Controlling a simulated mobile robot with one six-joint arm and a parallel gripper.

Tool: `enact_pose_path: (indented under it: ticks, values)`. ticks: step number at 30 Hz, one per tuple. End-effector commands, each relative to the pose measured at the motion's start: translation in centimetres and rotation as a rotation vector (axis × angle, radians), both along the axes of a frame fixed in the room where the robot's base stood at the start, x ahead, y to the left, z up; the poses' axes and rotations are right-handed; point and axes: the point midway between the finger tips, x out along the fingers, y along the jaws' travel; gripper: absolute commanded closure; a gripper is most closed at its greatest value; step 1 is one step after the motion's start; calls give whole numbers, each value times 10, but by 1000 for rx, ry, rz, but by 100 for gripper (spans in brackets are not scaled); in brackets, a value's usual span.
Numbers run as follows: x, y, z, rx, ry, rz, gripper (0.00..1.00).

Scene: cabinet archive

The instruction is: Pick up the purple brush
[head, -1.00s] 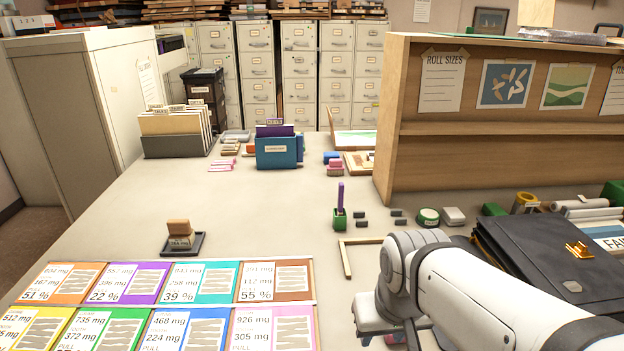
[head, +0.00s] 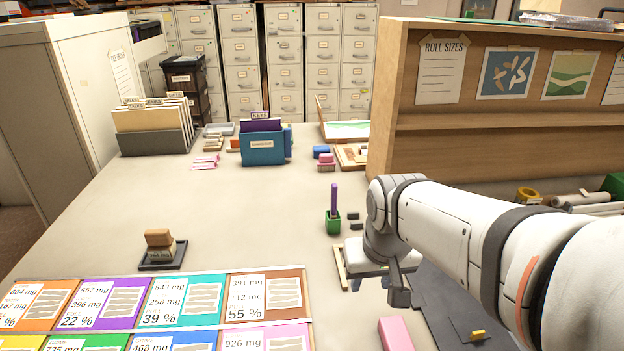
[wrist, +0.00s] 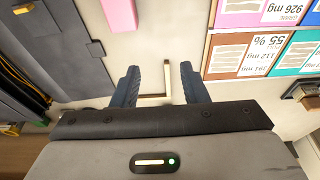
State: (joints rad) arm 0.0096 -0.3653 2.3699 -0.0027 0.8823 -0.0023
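The purple brush (head: 334,198) stands upright in a small green holder (head: 333,223) on the table in the head view. My gripper (head: 380,284) is on the near side of it and to the right, pointing down and apart from it. In the wrist view, my gripper (wrist: 158,72) has its two dark fingers spread with nothing held between them. Neither the brush nor its holder shows in the wrist view.
A thin wooden L-shaped piece (head: 340,268) lies beside my gripper. Small dark blocks (head: 353,216) lie right of the holder. A pink block (head: 397,334), dark briefcase (head: 455,318) and wooden shelf (head: 400,100) are nearby. The table left of the holder is clear.

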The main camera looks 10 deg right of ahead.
Motion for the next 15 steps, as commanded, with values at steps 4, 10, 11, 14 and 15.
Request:
enact_pose_path:
  ticks: [4,10,11,14,15]
  values:
    - [65,1,23,1,-20,1,60]
    - [152,2,39,1,-54,3,60]
    - [165,2,40,1,-59,3,60]
    - [207,2,40,1,-75,3,60]
    - [225,2,40,1,-83,3,60]
